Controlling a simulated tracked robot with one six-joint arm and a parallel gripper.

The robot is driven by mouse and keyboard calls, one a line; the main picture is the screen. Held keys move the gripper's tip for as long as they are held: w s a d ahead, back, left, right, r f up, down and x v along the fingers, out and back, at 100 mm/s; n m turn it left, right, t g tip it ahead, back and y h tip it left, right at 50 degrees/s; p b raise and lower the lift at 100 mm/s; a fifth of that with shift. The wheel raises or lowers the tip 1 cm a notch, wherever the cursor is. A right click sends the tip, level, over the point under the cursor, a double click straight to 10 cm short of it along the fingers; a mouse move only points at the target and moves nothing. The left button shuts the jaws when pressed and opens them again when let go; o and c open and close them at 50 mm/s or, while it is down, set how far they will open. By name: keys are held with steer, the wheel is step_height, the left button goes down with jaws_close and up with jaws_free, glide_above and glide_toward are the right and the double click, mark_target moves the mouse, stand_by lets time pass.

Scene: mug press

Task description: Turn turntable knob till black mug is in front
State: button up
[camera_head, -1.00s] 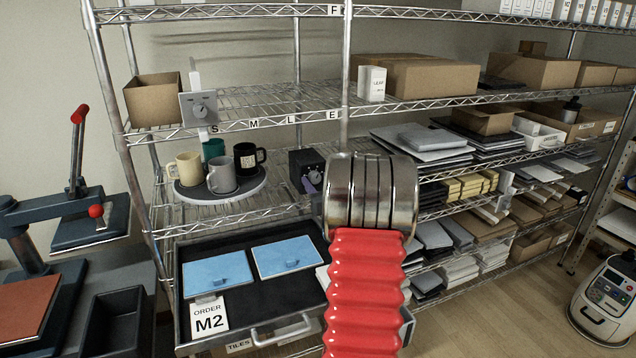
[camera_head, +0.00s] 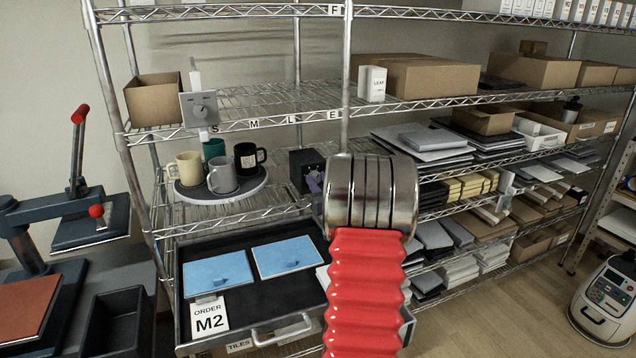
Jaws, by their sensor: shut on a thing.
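The round grey turntable (camera_head: 228,197) sits on the middle shelf. The black mug (camera_head: 247,157) stands at its back right. The grey mug (camera_head: 222,175) is at the front, the cream mug (camera_head: 187,168) at the left and the green mug (camera_head: 213,150) at the back. A dark control box (camera_head: 303,160) stands to the right of the turntable. The purple-grey turntable knob (camera_head: 315,178) shows on its front, partly covered. My gripper (camera_head: 315,188) is shut on the knob; its fingers are mostly hidden behind my metal wrist.
A grey dial panel (camera_head: 199,108) hangs above the mugs. The open drawer below holds two blue tiles (camera_head: 217,270) and an order card reading M2 (camera_head: 209,317). A shelf post (camera_head: 346,80) rises behind my wrist. A press (camera_head: 70,215) stands at the left.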

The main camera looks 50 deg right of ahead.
steer(key=shift+n, duration=0.5)
steer(key=n, duration=0.4)
steer(key=shift+w+a, duration=0.1)
steer(key=n, duration=0.4)
steer(key=shift+a+n, duration=0.1)
steer(key=shift+n, duration=0.2)
steer(key=shift+f, duration=0.1)
steer(key=o, duration=1)
steer(key=shift+o, duration=0.2)
steer(key=v, duration=1.3)
steer(key=shift+s, duration=0.3)
